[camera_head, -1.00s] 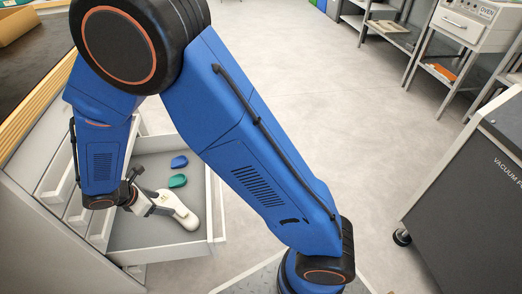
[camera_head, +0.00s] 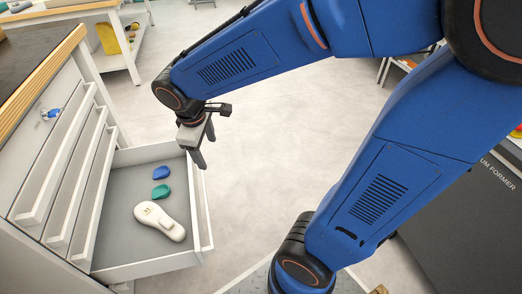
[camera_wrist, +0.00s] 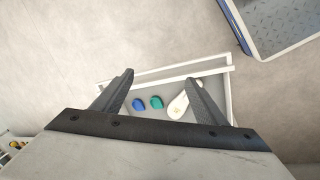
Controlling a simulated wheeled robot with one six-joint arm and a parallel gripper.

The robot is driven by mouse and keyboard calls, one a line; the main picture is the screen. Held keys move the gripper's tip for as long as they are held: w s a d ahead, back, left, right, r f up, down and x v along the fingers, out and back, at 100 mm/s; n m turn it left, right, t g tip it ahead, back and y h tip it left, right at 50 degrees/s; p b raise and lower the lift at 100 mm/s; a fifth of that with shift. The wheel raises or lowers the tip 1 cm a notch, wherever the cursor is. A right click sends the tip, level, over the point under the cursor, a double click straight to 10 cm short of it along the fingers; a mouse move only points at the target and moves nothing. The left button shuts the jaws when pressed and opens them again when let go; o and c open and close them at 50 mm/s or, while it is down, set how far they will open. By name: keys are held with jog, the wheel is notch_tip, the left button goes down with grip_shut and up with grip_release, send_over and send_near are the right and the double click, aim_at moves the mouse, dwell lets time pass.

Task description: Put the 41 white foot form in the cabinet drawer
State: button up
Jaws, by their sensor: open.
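The white foot form (camera_head: 161,221) lies flat inside the open cabinet drawer (camera_head: 112,238), and a dark number that I cannot read for certain shows on it. It also shows in the wrist view (camera_wrist: 178,106), partly hidden behind a finger. My gripper (camera_head: 202,160) is open and empty, above the far right side of the drawer and apart from the form. In the wrist view the two fingers of my gripper (camera_wrist: 158,85) are spread wide.
A blue piece (camera_head: 161,172) and a green piece (camera_head: 161,191) lie in the same drawer beyond the form. Closed drawers (camera_head: 62,165) line the cabinet on the left. Open floor (camera_head: 260,170) lies right of the drawer. A dark vacuum former (camera_head: 470,215) stands at right.

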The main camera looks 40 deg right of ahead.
jog(key=s+d+r+m+t+y, duration=0.1)
jog(key=s+d+r+m, duration=0.2)
jog(key=s, duration=0.4)
jog(key=s+d+r+m+t, duration=0.1)
jog(key=s+d+r+m, duration=0.2)
jog(key=s+d+m, duration=0.2)
jog(key=s+d, duration=0.1)
jog(key=s, duration=0.2)
jog(key=shift+m+t+y, duration=0.3)
jog(key=shift+m+y, duration=0.1)
